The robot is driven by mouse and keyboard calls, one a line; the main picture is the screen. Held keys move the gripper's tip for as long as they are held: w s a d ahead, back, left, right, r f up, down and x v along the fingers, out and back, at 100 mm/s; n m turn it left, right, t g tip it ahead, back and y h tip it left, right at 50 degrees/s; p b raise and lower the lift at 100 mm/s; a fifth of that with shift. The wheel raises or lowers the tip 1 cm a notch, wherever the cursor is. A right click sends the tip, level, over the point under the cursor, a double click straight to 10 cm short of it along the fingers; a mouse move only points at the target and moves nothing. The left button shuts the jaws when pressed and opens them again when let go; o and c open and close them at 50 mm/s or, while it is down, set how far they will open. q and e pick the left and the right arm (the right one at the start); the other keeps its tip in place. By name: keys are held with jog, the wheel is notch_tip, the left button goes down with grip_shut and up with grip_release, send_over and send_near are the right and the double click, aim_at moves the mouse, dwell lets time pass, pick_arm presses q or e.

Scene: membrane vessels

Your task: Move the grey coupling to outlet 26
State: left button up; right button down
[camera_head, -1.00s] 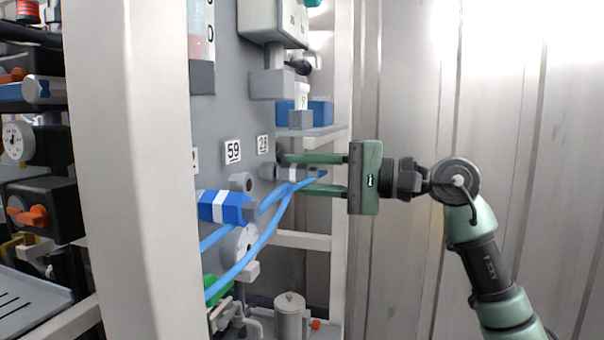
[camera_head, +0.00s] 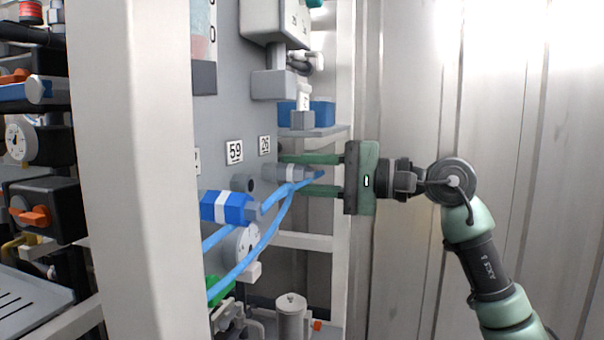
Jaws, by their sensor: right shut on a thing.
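The grey coupling (camera_head: 288,172), a short pale cylinder with a light band and a blue hose at its right end, is just below the label 26 (camera_head: 265,145) on the grey panel. Its left end is at the panel where outlet 26 would be. It hides that outlet, and I cannot tell whether it is fully seated. My right gripper (camera_head: 300,174) comes from the right, with one green finger above and one below the coupling, shut on it. My left gripper is not in view.
The label 59 (camera_head: 235,152) is left of label 26, with a bare grey outlet (camera_head: 243,183) below it. A blue coupling with a white band (camera_head: 228,207) sits lower left. Two blue hoses (camera_head: 262,243) run down and left. A white post (camera_head: 130,170) stands at left.

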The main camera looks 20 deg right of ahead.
jog(key=shift+w+a, duration=0.1)
jog(key=shift+a, duration=0.05)
jog(key=c, duration=0.9)
grip_release()
jog(key=shift+d+f, duration=0.1)
jog(key=shift+d, duration=0.2)
jog(key=b+v, duration=0.3)
jog(key=v, duration=0.3)
jog(key=shift+s+d, duration=0.2)
jog(key=shift+s, duration=0.15)
jog(key=shift+s+d, duration=0.2)
jog(key=shift+d, duration=0.1)
